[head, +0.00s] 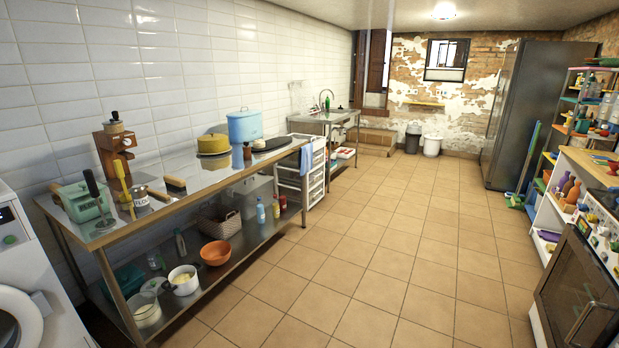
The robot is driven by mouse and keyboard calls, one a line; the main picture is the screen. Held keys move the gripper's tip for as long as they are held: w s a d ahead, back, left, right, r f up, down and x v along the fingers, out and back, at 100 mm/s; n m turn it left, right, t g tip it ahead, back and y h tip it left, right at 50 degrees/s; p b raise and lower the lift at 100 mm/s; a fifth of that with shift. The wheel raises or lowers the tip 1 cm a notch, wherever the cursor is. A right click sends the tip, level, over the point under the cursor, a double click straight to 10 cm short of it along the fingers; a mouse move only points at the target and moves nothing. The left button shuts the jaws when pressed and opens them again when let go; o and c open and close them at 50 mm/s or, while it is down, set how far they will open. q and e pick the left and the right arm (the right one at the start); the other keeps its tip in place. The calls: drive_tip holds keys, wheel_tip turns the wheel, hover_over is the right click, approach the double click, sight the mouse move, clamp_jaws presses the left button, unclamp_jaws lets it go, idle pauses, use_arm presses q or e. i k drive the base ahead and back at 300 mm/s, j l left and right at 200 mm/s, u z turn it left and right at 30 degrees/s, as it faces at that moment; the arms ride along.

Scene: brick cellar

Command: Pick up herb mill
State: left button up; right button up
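A brown wooden mill-like object (112,158) with a round top stands upright near the wall at the left part of the steel table (205,181). A small dark brown upright object (247,153) stands in front of the blue pot, further along the table. Both are small in the head view, and I cannot tell for sure which is the herb mill. Neither of my grippers is in view.
The table also holds a green box (80,203), a yellow-brown round tin (212,145) and a blue pot (244,126). Its lower shelf carries an orange bowl (215,253). A white washer (30,290) stands at the left. The tiled floor (400,250) is clear.

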sight(246, 155)
drive_tip(key=i, duration=0.7)
drive_tip(key=i+u, duration=0.1)
drive_tip(key=i, duration=0.6)
drive_tip(key=i+l+u, duration=0.1)
drive_tip(key=i, duration=0.6)
drive_tip(key=i+l, duration=0.2)
drive_tip(key=i, duration=0.55)
drive_tip(key=i+l+u, duration=0.1)
drive_tip(key=i, duration=0.6)
